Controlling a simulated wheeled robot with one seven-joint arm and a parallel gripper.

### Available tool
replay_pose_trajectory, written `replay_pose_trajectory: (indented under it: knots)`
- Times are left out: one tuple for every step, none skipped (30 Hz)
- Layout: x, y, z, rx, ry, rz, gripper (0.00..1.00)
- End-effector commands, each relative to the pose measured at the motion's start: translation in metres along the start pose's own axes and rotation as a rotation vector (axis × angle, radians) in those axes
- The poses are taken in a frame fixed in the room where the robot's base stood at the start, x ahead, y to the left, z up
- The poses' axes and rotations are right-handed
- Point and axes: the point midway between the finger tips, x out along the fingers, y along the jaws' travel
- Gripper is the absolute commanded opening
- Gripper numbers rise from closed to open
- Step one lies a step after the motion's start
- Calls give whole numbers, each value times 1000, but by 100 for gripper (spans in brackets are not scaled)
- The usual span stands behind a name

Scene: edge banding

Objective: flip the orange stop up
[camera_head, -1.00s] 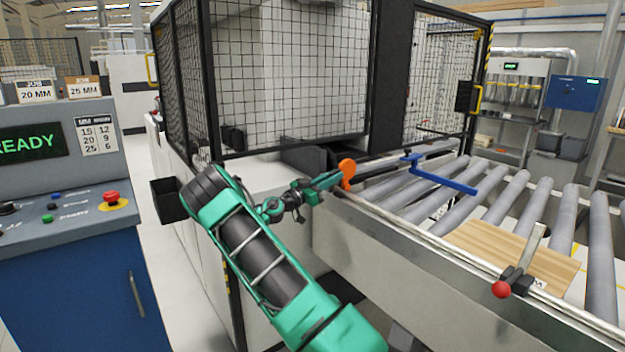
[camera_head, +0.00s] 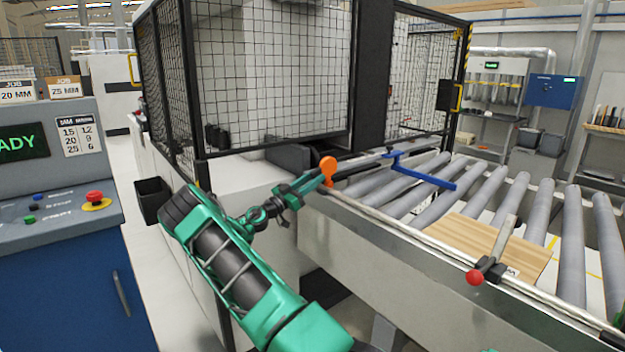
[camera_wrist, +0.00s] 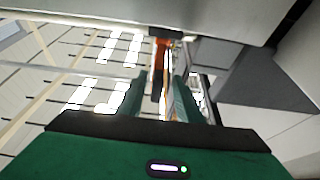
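The orange stop (camera_head: 328,170) is at the near left end of the roller table's front rail. It appears upright in the head view, with its rounded orange top showing. My gripper (camera_head: 318,181) reaches in from the left, its fingertips right beside the stop. In the wrist view the two green fingers of my gripper (camera_wrist: 160,88) are apart. The orange stop (camera_wrist: 160,52) shows between and beyond them, with a dark part below it. I cannot tell whether either finger touches it.
The roller table's metal rail (camera_head: 420,248) runs right from the stop. A wooden board (camera_head: 490,245) lies on the rollers beside a red-knobbed lever (camera_head: 475,277). A mesh guard (camera_head: 270,75) stands behind, and a control console (camera_head: 55,190) at left.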

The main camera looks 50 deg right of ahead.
Motion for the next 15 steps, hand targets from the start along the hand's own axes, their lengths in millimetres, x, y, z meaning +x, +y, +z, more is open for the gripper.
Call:
replay_pose_trajectory:
  knots:
    - [2, 1, -2, 1, 3, 3, 31]
    - [3, 2, -2, 2, 4, 4, 31]
    - [3, 2, -3, 2, 5, 5, 31]
    - [3, 2, -3, 2, 5, 5, 31]
    - [4, 2, -3, 2, 6, 6, 31]
    - [4, 2, -3, 2, 6, 6, 31]
    - [4, 2, -4, 2, 7, 6, 31]
    - [4, 2, -4, 2, 7, 6, 31]
    - [2, 2, -4, 2, 7, 6, 31]
    - [0, 2, -4, 2, 8, 6, 31]
    - [-2, 2, -4, 2, 8, 6, 31]
    - [-5, 2, -4, 2, 8, 6, 31]
    - [-9, 2, -4, 2, 8, 6, 31]
    - [-13, 2, -3, 2, 8, 5, 31]
    - [-20, 2, -3, 2, 7, 5, 31]
